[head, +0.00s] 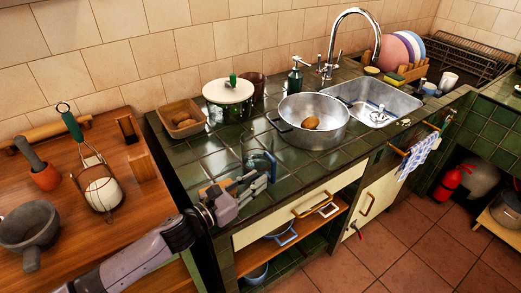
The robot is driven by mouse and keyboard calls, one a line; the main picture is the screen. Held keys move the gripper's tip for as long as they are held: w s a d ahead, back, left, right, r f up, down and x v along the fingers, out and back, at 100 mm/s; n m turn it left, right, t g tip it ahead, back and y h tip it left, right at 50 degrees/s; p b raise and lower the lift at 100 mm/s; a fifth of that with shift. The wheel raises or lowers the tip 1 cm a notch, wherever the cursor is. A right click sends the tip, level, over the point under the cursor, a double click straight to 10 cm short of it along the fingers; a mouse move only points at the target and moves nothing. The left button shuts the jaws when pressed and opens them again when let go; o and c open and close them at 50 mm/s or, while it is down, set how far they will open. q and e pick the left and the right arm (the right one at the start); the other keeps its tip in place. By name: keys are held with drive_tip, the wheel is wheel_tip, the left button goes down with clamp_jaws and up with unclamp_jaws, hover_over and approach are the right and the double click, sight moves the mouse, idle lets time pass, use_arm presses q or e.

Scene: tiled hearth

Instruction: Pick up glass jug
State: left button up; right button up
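The clear glass jug (262,160) stands upright on the dark green tiled counter, near its front left part. My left gripper (258,181) reaches in from the lower left, just in front of the jug. Its fingers look spread, with nothing seen held between them. The fingertips overlap the jug's lower part in the picture, and I cannot tell whether they touch it. My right gripper is out of view.
A steel pot (313,112) holding a brown item stands right of the jug. A lidded green pot (229,98) and a small brown basket (182,118) stand behind it. A wooden side table (120,225) with a mortar (30,225) is at left. The sink (375,96) is further right.

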sight(272, 170)
use_arm(q)
drive_tip(key=d, duration=0.1)
drive_tip(key=w+d, duration=0.1)
drive_tip(key=d+r+p, duration=0.1)
drive_tip(key=shift+w+d, duration=0.1)
drive_tip(key=shift+w, duration=0.15)
drive_tip(key=x, duration=0.2)
drive_tip(key=shift+w+d+f, duration=0.1)
drive_tip(key=shift+w+f, duration=0.05)
drive_tip(key=shift+w, duration=0.2)
drive_tip(key=shift+w+d, duration=0.2)
drive_tip(key=shift+d, duration=0.1)
drive_tip(key=shift+a, duration=0.1)
drive_tip(key=shift+c, duration=1.3)
clamp_jaws()
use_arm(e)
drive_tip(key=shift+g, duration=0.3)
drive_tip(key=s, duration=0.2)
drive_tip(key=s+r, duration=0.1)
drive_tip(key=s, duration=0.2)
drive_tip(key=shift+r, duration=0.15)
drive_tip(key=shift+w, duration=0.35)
